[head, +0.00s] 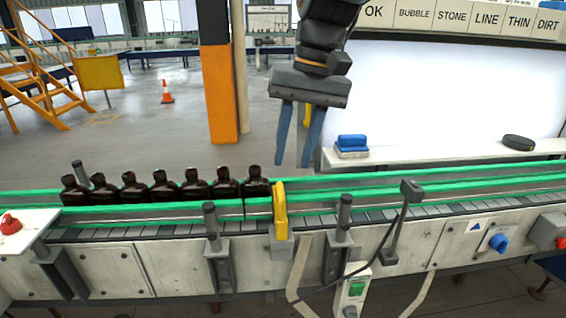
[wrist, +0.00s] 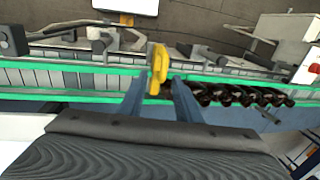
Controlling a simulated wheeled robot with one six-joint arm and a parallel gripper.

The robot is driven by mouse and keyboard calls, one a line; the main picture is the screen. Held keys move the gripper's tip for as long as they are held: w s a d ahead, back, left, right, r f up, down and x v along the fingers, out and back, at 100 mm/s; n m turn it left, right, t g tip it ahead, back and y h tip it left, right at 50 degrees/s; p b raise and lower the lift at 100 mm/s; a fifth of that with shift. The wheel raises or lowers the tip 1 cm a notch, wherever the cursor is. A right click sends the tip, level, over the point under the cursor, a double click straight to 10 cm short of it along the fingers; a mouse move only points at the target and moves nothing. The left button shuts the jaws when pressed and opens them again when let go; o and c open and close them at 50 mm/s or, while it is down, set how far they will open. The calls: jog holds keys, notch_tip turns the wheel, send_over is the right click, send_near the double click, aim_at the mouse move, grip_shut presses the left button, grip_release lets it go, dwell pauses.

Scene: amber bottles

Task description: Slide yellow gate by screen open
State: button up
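The yellow gate (head: 280,211) stands at the front rail of the conveyor, just right of a row of dark amber bottles (head: 163,186). My gripper (head: 294,162) hangs above and behind the conveyor, a little above the gate in the head view, with its two blue fingers apart. In the wrist view the gate (wrist: 157,70) shows between and beyond the open fingers (wrist: 158,84), and the bottles (wrist: 240,95) lie to its right. I cannot tell whether a finger touches the gate.
The bright white screen (head: 450,85) stands behind the conveyor at right, with a blue block (head: 352,142) and a dark oval object (head: 518,142) on its ledge. Grey posts (head: 344,215) and a sensor on a bracket (head: 410,190) rise along the front rail. The belt right of the gate is empty.

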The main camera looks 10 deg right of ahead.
aim_at(281, 187)
jog(key=shift+w+a+f+p, duration=0.1)
jog(key=shift+a+f+p, duration=0.2)
jog(key=shift+f, duration=0.75)
jog(key=shift+w+a+f+p, duration=0.1)
jog(key=shift+a+f+p, duration=0.2)
jog(key=shift+f, duration=0.75)
jog(key=shift+w+a+f+p, duration=0.15)
jog(key=shift+a+f, duration=0.25)
jog(key=shift+f, duration=0.65)
jog(key=shift+s, duration=0.1)
grip_shut()
